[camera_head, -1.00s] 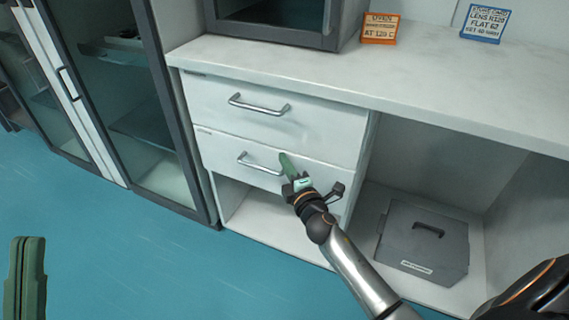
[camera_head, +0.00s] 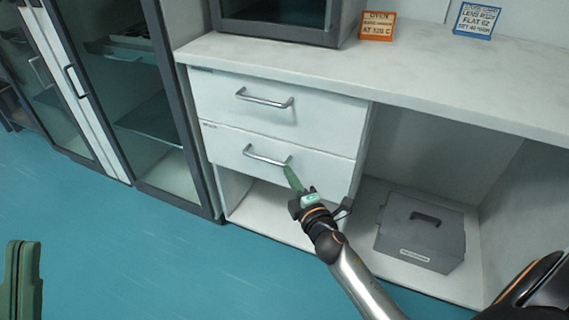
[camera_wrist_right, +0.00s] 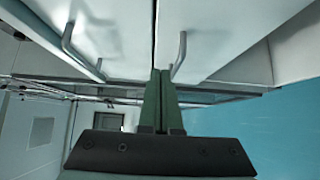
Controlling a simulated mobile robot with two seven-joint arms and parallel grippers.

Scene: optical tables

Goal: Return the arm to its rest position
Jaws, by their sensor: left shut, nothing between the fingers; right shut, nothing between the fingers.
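My right arm reaches in from the lower right in the head view. Its gripper (camera_head: 290,175) is in front of the lower drawer (camera_head: 240,150), near the right end of that drawer's handle (camera_head: 267,157). In the right wrist view its green fingers (camera_wrist_right: 160,95) are together with nothing between them, and the drawer handles show beyond them. I cannot tell whether the fingertips touch the drawer. My left gripper (camera_head: 22,272) shows at the lower left edge of the head view, over the blue floor, its green fingers together and empty. Both drawers look shut.
The upper drawer (camera_head: 280,108) sits under the white counter (camera_head: 420,95), which bears an oven (camera_head: 285,22) and two signs. A grey lidded box (camera_head: 420,235) stands in the open bay at right. A glass-door cabinet (camera_head: 150,120) stands at left. The blue floor (camera_head: 110,240) is clear.

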